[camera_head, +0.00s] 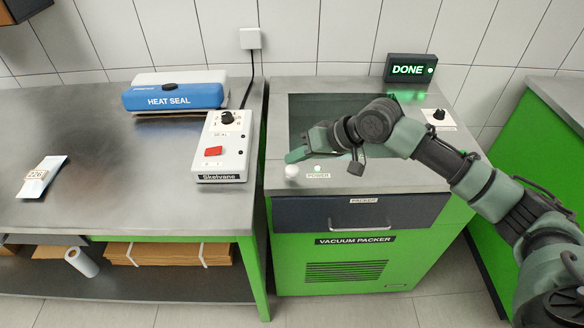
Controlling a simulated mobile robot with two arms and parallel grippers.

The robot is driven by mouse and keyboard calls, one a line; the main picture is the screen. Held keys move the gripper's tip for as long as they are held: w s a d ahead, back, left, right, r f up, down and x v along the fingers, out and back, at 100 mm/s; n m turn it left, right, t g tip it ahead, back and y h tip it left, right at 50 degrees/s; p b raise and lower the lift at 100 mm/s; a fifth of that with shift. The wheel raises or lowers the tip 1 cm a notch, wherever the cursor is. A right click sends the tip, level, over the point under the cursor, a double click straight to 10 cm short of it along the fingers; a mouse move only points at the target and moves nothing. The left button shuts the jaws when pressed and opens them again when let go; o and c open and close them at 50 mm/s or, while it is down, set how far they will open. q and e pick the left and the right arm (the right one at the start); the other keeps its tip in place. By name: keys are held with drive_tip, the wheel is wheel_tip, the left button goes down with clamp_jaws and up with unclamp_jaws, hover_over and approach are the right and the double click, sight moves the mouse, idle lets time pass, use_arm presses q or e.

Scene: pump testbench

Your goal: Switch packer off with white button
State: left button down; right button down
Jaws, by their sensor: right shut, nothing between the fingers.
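The vacuum packer (340,272) is a green cabinet with a steel top. Its round white button (291,172) sits at the front left of the top, beside the POWER label (318,176). A small lamp (318,168) above that label looks lit. A black display (410,69) at the back reads DONE in lit green letters. My left gripper is not in view.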

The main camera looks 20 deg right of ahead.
sight(296, 170)
drive_tip(key=shift+f, duration=0.1)
idle(0.3)
drive_tip(key=shift+f+p, duration=0.3)
drive_tip(key=shift+f, duration=0.45)
idle(0.5)
drive_tip(key=shift+r+p, duration=0.85)
drive_tip(key=shift+p, duration=0.35)
drive_tip(key=shift+r, duration=0.1)
wheel_tip(296, 170, up, 6)
drive_tip(key=p, duration=0.7)
